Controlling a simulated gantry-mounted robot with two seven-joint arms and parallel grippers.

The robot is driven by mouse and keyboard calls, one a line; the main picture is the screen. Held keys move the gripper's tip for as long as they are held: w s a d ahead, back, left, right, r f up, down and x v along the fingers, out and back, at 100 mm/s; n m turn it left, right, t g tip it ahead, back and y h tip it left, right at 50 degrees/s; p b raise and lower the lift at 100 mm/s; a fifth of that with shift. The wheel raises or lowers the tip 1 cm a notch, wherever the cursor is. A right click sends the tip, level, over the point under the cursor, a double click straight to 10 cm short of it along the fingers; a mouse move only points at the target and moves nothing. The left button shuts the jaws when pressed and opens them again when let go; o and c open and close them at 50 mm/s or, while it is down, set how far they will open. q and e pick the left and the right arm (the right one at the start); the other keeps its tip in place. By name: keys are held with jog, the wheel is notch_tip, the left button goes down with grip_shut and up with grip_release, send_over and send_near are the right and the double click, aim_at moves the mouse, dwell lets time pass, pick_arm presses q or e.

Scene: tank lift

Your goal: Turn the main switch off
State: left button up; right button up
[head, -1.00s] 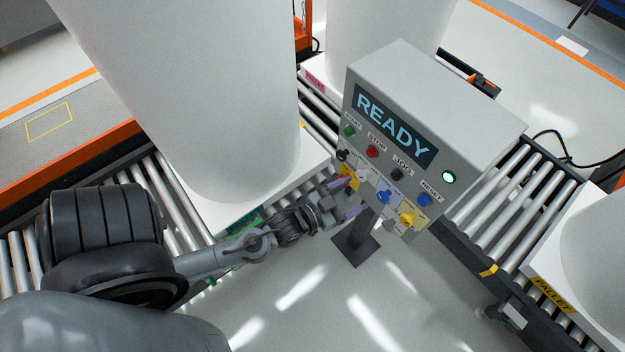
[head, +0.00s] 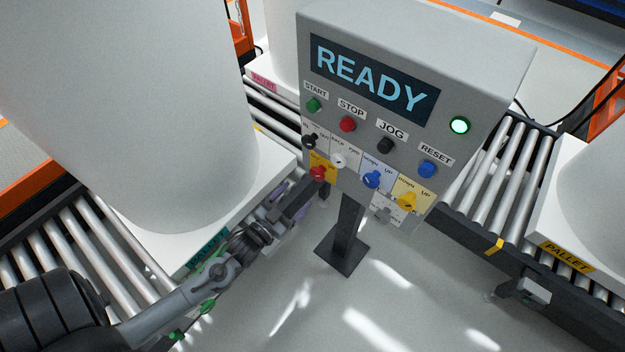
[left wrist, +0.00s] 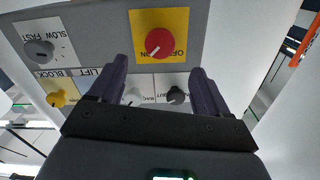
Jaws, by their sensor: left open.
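The main switch is a red round knob (head: 318,173) on a yellow plate (head: 325,160) at the lower left of the grey control panel (head: 470,85). In the left wrist view the red knob (left wrist: 159,43) shows near the top, its white pointer mark visible. My left gripper (head: 312,196) is just below and left of the knob in the head view. In the left wrist view its two dark fingers (left wrist: 162,85) are spread apart and empty, with the knob beyond their tips, roughly between them. No contact shows. My right gripper is not in view.
Close by are a black knob (head: 309,141), a white knob (head: 338,160), a blue knob (head: 372,180) and a yellow knob (head: 407,201). Push buttons sit above. The display (head: 372,80) reads READY and a green lamp (head: 460,125) glows. A pallet and roller conveyor lie left.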

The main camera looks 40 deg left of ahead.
aim_at(315, 176)
pick_arm(q)
jog(key=w+b, duration=0.1)
jog(key=w, duration=0.8)
jog(key=shift+a, duration=0.2)
